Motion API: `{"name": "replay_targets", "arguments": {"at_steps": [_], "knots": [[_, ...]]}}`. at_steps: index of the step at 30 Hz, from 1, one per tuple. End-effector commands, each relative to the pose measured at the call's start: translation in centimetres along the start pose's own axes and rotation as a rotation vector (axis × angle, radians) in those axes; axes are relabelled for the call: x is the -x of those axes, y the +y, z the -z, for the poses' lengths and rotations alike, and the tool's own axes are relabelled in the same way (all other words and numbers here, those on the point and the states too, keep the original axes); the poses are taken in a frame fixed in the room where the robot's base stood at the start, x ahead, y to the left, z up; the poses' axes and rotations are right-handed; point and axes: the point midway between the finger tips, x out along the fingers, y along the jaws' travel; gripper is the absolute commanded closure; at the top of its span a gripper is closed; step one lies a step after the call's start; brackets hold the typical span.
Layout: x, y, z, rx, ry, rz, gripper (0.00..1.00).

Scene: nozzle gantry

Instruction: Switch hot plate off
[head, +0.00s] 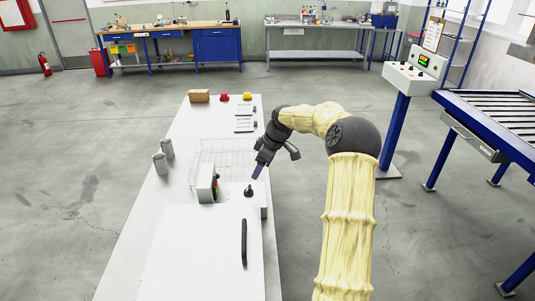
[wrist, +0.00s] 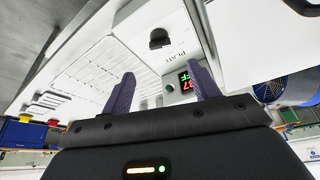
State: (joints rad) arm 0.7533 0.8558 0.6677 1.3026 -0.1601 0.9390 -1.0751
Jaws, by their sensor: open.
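The hot plate's black knob (head: 248,190) stands on a white panel, beside a small display box (head: 206,184). In the wrist view the knob (wrist: 160,38) shows next to the printed word PLATE. The display (wrist: 187,81) shows green letters, apparently "FF", above red digits that look like 37; my right finger partly hides it. My gripper (head: 257,171) is open and empty, just beyond the knob and slightly to its right in the head view. In the wrist view its two purple fingers (wrist: 164,76) are spread apart, with the knob beyond them; they appear clear of it.
A wire rack (head: 222,152) lies behind the panel. A white lid with a black handle (head: 244,242) is in front. Two grey cylinders (head: 163,157) stand left; a wooden block (head: 199,96), red item (head: 224,97) and yellow item (head: 247,96) are at the table's far end.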

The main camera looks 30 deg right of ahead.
Motion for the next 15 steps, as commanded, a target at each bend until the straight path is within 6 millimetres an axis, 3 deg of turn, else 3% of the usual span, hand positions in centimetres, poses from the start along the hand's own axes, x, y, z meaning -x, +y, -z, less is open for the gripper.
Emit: {"name": "replay_targets", "arguments": {"at_steps": [7, 15], "knots": [[4.9, 0.1, 0.0, -0.001, 0.001, -0.005, 0.39], [7.1, 0.0, 0.0, 0.001, 0.001, -0.001, 0.39]]}}
